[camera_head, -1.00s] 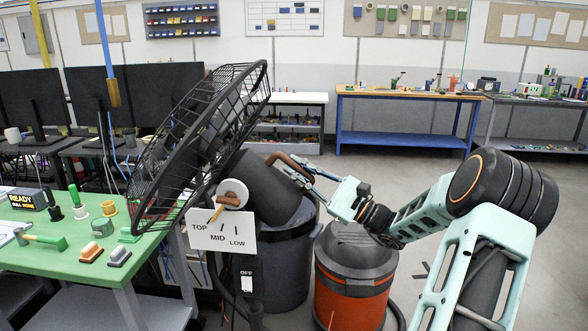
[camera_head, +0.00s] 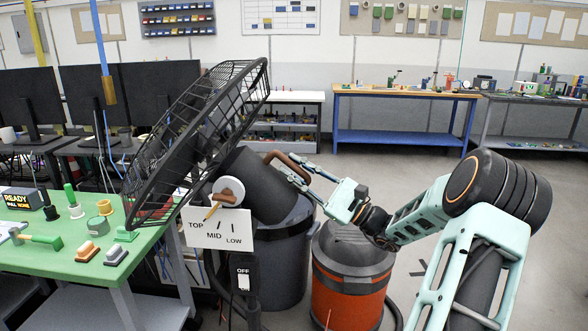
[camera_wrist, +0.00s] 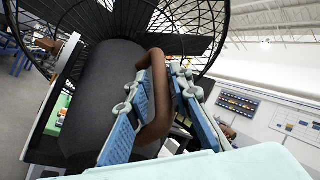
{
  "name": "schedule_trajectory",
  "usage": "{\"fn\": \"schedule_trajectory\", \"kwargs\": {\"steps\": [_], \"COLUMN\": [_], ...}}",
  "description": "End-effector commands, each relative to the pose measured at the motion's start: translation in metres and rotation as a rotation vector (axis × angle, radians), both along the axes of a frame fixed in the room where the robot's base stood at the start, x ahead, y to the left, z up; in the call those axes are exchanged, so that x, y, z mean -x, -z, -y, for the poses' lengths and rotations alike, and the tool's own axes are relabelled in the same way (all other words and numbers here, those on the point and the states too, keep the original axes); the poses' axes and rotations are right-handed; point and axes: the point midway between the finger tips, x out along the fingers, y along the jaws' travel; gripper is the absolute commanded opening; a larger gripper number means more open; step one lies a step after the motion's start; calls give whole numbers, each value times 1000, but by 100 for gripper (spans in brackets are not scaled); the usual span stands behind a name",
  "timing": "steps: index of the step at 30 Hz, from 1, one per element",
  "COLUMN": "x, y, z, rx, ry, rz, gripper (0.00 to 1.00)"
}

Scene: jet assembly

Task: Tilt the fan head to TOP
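The fan head, a black wire cage (camera_head: 200,125) with a dark motor drum (camera_head: 255,185), leans steeply, its upper edge to the right. A brown loop handle (camera_head: 272,155) is on the drum's back. My gripper (camera_head: 287,164) is at this handle. In the wrist view, my gripper (camera_wrist: 166,72) has one finger on each side of a bar of the handle (camera_wrist: 159,110) and looks closed on it; exact contact is partly hidden. The sign (camera_head: 222,230) reads TOP, MID, LOW.
A dark bin (camera_head: 282,270) and an orange-and-grey drum (camera_head: 347,290) stand beside the fan. A green table (camera_head: 60,265) with small parts is at left. Open floor (camera_head: 420,175) lies towards the back benches.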

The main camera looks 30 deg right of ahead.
Motion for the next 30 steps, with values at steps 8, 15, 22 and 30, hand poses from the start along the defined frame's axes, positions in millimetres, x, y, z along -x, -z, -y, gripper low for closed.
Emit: {"fn": "schedule_trajectory", "kwargs": {"steps": [8,15,22,30], "x": [35,69,84,86], "y": [21,42,51,52], "z": [27,52,63,63], "rx": [-1,-1,-1,0], "ry": [5,5,2,1], "rz": [-3,-3,-2,-3], "gripper": [20,20,20,20]}}
